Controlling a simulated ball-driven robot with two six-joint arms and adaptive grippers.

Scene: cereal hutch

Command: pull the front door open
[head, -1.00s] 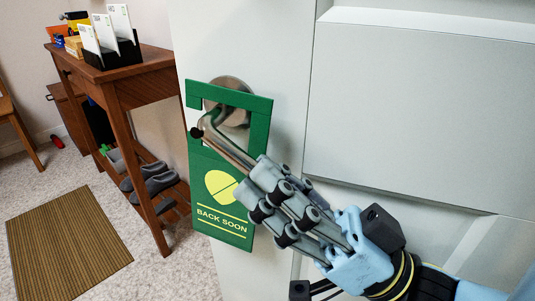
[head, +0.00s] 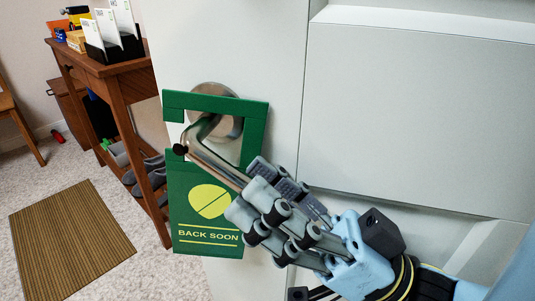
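The front door (head: 240,40) is a pale panelled door filling the middle and right of the head view, its free edge on the left. A metal lever handle (head: 215,162) sticks out from a round rose, and a green "BACK SOON" hanger (head: 207,207) hangs around it. My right gripper (head: 262,192) comes in from the lower right with its fingers closed around the outer part of the lever, hiding its end. The contact inside the fingers is hidden. My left gripper is not in view.
Left of the door stands a brown wooden table (head: 112,95) with a black letter holder (head: 112,50) on top and shoes (head: 148,172) on its low shelf. A striped brown mat (head: 70,240) lies on the pale carpet. A wooden chair (head: 20,125) is at the far left.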

